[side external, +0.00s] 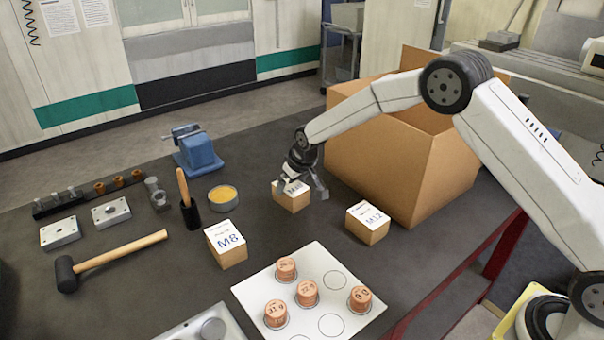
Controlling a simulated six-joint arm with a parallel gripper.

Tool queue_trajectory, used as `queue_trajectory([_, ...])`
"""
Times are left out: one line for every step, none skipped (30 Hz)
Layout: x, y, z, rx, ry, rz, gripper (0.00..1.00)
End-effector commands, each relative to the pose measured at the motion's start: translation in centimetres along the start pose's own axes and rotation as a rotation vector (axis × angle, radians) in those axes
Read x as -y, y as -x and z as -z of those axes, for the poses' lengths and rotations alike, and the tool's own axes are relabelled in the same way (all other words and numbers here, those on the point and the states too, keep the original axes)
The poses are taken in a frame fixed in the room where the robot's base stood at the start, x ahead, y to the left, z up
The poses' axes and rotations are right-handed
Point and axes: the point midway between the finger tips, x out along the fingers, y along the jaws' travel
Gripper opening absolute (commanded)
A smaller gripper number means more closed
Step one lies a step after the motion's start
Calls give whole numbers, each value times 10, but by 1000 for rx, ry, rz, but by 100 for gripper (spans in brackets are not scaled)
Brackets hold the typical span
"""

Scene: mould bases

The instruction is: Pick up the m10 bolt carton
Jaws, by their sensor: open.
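Three small cardboard cartons with white label tops stand on the dark table. The nearest is marked M8 (227,246) and the right one is marked M12 (368,224). The third carton (291,198) stands farther back between them. Its label is partly hidden by my gripper, so I cannot read it; by elimination it may be the M10 carton. My gripper (305,189) is open at this third carton, with one finger visible by its right side. The other finger is hard to make out against the carton. The carton appears to rest on the table.
A large open cardboard box (380,165) stands close behind and right. A white plate (262,287) with several copper-coloured cylinders lies in front. A yellow-filled tin (222,197), a blue vise (197,152) and a mallet (120,256) are to the left.

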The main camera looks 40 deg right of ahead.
Motion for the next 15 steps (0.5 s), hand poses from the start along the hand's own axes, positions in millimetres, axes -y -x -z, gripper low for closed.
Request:
queue_trajectory([0,-6,-1,1,0,0,100])
queue_trajectory([0,-9,0,2,0,0,100])
queue_trajectory([1,-13,0,1,0,0,100])
queue_trajectory([1,-16,0,1,0,0,100])
queue_trajectory([1,-19,0,2,0,0,100])
queue_trajectory([1,-23,0,0,0,0,100])
queue_trajectory([1,-25,0,0,0,0,100])
queue_trajectory([1,-28,0,1,0,0,100])
queue_trajectory([1,-31,0,1,0,0,100])
queue_trajectory([1,-33,0,0,0,0,100])
queue_trajectory([1,-34,0,-1,0,0,100])
queue_trajectory([1,-36,0,0,0,0,100])
queue_trajectory([1,-38,0,0,0,0,100])
queue_trajectory([1,-38,0,0,0,0,100])
queue_trajectory([1,-39,0,0,0,0,100])
